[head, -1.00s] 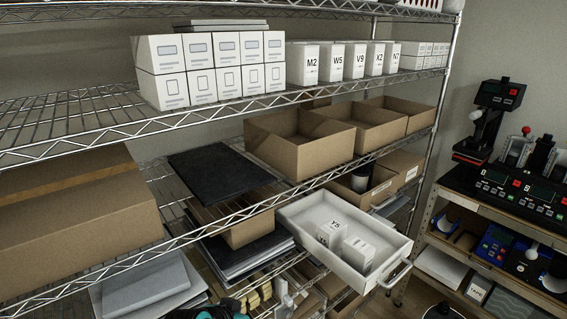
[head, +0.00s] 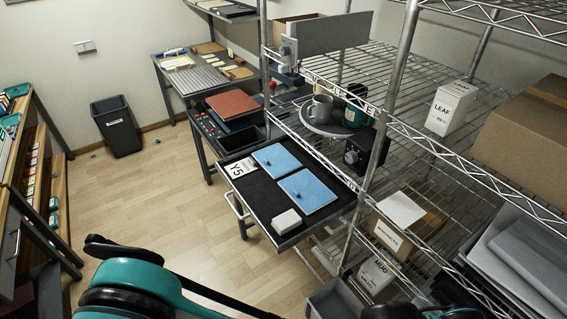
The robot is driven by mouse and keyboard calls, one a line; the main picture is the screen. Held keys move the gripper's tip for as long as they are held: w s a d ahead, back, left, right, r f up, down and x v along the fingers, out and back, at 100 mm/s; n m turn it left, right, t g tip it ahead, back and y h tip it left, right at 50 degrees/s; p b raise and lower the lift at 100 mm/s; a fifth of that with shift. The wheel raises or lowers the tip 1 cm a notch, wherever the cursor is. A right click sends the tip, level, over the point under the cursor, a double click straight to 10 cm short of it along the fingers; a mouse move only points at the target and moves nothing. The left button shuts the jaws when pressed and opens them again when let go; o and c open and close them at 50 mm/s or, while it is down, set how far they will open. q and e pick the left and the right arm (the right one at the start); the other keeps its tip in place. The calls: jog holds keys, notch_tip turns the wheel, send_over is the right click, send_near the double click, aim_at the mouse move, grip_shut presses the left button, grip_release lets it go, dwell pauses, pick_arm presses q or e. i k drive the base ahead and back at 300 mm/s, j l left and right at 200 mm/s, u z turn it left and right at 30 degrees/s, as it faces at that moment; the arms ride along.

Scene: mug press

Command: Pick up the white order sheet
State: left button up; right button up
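A white sheet marked Y5 (head: 240,168) lies flat at the left corner of a black pulled-out tray (head: 260,203), beside two blue pads. I cannot tell whether it is the order sheet. Another plain white sheet (head: 401,208) lies on top of a box on the lower rack shelf, and pale papers (head: 177,63) lie on the far bench. A teal and black part of my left arm shows at the lower left. A dark part of my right arm shows at the bottom edge. Neither gripper's fingertips are visible.
The tray also holds a white block (head: 286,222). A grey mug (head: 320,109) stands on a round plate on the wire rack. A LEAF box (head: 452,107) stands to the right. A black bin (head: 116,127) stands by the wall.

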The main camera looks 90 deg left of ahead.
aim_at(236, 170)
jog(key=u, duration=3.45)
jog(key=i+z, duration=0.1)
jog(key=z, duration=0.55)
jog(key=i+j+z, duration=0.25)
jog(key=j+z, duration=0.2)
jog(key=i+j+z, duration=0.25)
jog(key=j, duration=0.2)
jog(key=j+z, duration=0.2)
jog(key=i+j, duration=0.1)
jog(key=j, duration=0.25)
jog(key=i+j, duration=0.1)
jog(key=j, duration=0.3)
jog(key=i+j, duration=0.1)
jog(key=j, duration=0.25)
jog(key=i+j, duration=0.1)
jog(key=j, duration=0.25)
jog(key=i+z, duration=0.05)
